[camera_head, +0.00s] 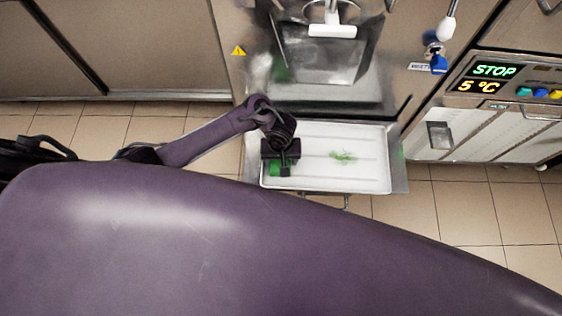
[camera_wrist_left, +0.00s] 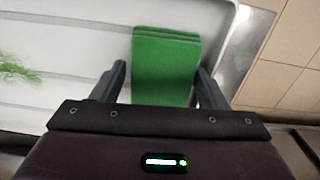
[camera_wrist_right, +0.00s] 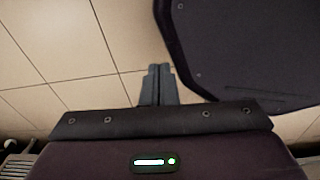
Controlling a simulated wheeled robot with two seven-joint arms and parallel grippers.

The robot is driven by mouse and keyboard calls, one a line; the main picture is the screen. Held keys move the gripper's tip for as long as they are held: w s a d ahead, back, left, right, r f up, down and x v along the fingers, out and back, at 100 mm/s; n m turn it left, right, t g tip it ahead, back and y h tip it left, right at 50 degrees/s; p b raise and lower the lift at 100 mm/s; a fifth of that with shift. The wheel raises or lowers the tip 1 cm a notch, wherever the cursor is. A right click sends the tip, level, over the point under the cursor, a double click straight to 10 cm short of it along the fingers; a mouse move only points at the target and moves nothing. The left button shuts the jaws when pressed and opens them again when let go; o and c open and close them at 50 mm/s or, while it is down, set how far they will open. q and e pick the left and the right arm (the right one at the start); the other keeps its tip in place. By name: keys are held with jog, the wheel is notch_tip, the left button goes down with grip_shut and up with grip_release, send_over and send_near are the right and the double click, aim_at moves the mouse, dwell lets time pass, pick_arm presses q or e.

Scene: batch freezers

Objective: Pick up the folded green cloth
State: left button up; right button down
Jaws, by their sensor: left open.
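The folded green cloth (camera_head: 275,170) lies at the left end of the white tray (camera_head: 375,180), partly hidden under my left gripper (camera_head: 281,160). In the left wrist view the cloth (camera_wrist_left: 166,62) shows its stacked folds at the far edge. My left gripper (camera_wrist_left: 162,85) is open, with one finger on each side of the cloth's near part. I cannot tell whether the fingers touch it. My right gripper (camera_wrist_right: 159,85) is shut and empty, with its fingers together over the tiled floor; it is not visible in the head view.
A green smear (camera_head: 344,157) marks the middle of the tray. The tray sits on a metal shelf (camera_head: 400,172) below the freezer's spout area. A display panel (camera_head: 493,71) with coloured buttons stands at the right. Tiled floor (camera_head: 465,210) is open at the lower right.

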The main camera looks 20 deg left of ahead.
pick_arm(q)
jog(key=c, duration=0.6)
pick_arm(e)
jog(key=shift+w+a, duration=0.25)
jog(key=shift+a, duration=0.5)
pick_arm(q)
jog(key=shift+r, duration=0.15)
pick_arm(e)
jog(key=shift+d+r, duration=0.15)
jog(key=shift+d, duration=0.05)
